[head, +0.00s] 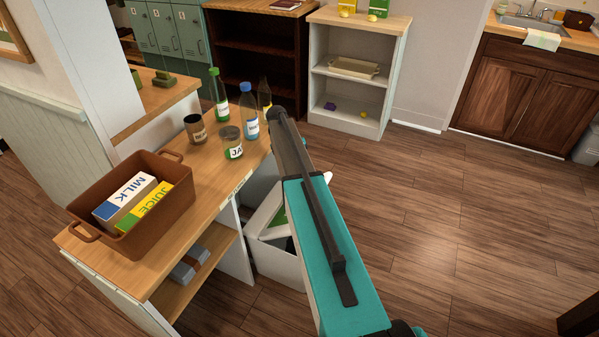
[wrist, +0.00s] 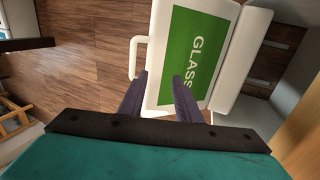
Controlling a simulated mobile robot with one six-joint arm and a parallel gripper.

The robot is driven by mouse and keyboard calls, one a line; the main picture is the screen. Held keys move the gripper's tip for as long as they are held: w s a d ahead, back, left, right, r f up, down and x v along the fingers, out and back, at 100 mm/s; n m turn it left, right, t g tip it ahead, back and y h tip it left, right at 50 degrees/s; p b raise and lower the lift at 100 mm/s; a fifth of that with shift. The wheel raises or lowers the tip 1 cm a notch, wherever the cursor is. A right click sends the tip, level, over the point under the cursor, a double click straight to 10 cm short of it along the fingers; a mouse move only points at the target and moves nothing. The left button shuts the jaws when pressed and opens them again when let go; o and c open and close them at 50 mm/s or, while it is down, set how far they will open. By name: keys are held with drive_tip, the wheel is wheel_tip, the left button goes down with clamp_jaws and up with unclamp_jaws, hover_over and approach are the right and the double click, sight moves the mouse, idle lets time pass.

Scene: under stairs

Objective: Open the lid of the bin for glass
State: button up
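The white glass bin (head: 277,264) stands on the floor beside the counter, partly hidden behind my arm in the head view. Its white lid (head: 263,213) looks tilted, with a dark area below it; I cannot tell how far open it is. In the wrist view the lid's green GLASS label (wrist: 195,52) faces me, and a white bar handle (wrist: 136,56) sits at its left edge. My gripper (wrist: 160,77) is open with nothing visible between its fingers. The left finger is close to the handle's lower end; contact is unclear. The right finger overlaps the label. The head view hides the gripper.
The wooden counter (head: 222,172) bears a brown crate (head: 123,232) with milk and juice cartons, and several bottles, a jar and a can at its far end. A white shelf (head: 352,120) stands behind. Open wooden floor (head: 450,220) lies to the right.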

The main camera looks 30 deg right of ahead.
drive_tip(key=b+v, duration=0.1)
drive_tip(key=v, duration=1.2)
drive_tip(key=shift+r, duration=0.4)
idle(0.4)
